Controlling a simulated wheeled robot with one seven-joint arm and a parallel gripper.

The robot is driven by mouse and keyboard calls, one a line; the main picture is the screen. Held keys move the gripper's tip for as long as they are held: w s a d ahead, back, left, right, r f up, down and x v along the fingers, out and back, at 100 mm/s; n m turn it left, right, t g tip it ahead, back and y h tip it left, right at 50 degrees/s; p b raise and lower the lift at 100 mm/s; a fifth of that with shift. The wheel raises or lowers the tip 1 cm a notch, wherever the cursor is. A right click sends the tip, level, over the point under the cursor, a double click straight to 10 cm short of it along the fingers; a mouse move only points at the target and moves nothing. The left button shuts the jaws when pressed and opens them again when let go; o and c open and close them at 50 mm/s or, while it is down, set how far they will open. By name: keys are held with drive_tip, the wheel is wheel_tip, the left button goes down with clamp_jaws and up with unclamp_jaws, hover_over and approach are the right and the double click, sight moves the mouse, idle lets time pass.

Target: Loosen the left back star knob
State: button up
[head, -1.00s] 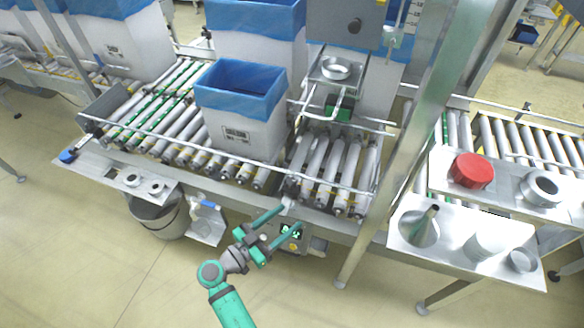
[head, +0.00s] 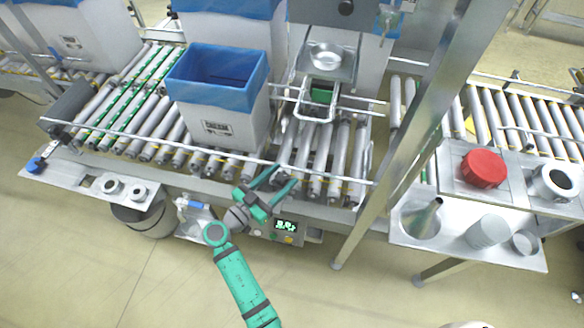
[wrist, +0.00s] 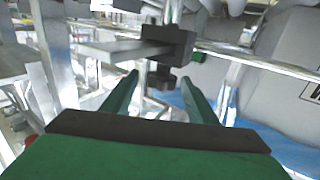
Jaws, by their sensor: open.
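My gripper (head: 284,175) is open and empty at the front edge of the roller conveyor, right of the blue-lined box. In the wrist view its two green fingers (wrist: 160,88) reach up from the bottom, spread apart. A dark clamp block (wrist: 168,42) on a metal bar shows just beyond them. A small dark knob-like part (wrist: 160,78) hangs below that block, between the fingertips in the picture; contact is not visible. I cannot tell whether it is the left back star knob. No star knob can be made out clearly in the head view.
The grey box with blue liner (head: 217,105) stands on the rollers behind a metal guide rail (head: 200,148). A metal post (head: 415,140) rises to the right.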

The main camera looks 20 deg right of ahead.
drive_tip(key=shift+x, duration=2.5)
drive_tip(key=c, duration=1.1)
